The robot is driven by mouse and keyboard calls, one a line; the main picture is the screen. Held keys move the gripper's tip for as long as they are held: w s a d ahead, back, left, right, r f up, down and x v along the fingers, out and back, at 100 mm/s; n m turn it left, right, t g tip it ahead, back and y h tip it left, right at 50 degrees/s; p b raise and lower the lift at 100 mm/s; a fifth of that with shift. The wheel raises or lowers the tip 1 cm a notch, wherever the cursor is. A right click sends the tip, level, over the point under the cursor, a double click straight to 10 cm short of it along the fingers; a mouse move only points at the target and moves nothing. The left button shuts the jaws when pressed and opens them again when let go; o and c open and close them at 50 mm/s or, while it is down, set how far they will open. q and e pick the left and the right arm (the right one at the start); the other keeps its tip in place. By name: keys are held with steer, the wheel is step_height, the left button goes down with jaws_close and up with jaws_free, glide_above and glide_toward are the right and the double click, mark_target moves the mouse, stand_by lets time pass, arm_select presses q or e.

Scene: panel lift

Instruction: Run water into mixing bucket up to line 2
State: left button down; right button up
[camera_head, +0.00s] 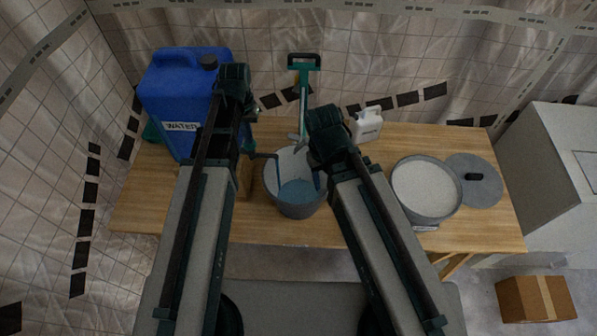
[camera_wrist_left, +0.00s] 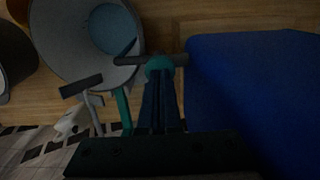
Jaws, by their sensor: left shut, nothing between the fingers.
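The grey mixing bucket (camera_head: 297,210) stands on the bench with blue water (camera_head: 298,190) in it; I cannot read its level lines. The blue water canister (camera_head: 180,100), labelled WATER, stands to its left. A dark tap spout (camera_head: 262,156) reaches over the bucket's left rim. In the left wrist view the tap's teal knob (camera_wrist_left: 160,66) is at the shut fingertips of my left gripper (camera_wrist_left: 159,82), beside the canister (camera_wrist_left: 250,90) and bucket (camera_wrist_left: 80,78). I cannot tell if they touch. My right arm's end is above the bucket's right rim; its fingers are unclear.
A teal-shafted tool (camera_head: 303,95) stands upright behind the bucket. A white jug (camera_head: 367,124) is at the back. A grey tub of white powder (camera_head: 427,210) and a lid (camera_head: 482,192) are on the right. The wooden bench (camera_head: 140,215) is clear at the front left.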

arm_select(q)
step_height(320, 180, up, 7)
steer(key=p, duration=0.6)
steer(key=shift+p, duration=0.3)
steer(key=shift+f, duration=0.1)
steer(key=s+d+f+m+b, duration=0.1)
steer(key=s+d+f+b, duration=0.4)
steer(key=s, duration=0.2)
steer(key=s+d+f+m+y+b, duration=0.1)
steer(key=s+d+f+m+b, duration=0.1)
steer(key=s+d+f+b, duration=0.3)
steer(key=shift+s+d+f, duration=0.15)
steer(key=shift+s+d, duration=0.1)
steer(key=shift+s, duration=0.95)
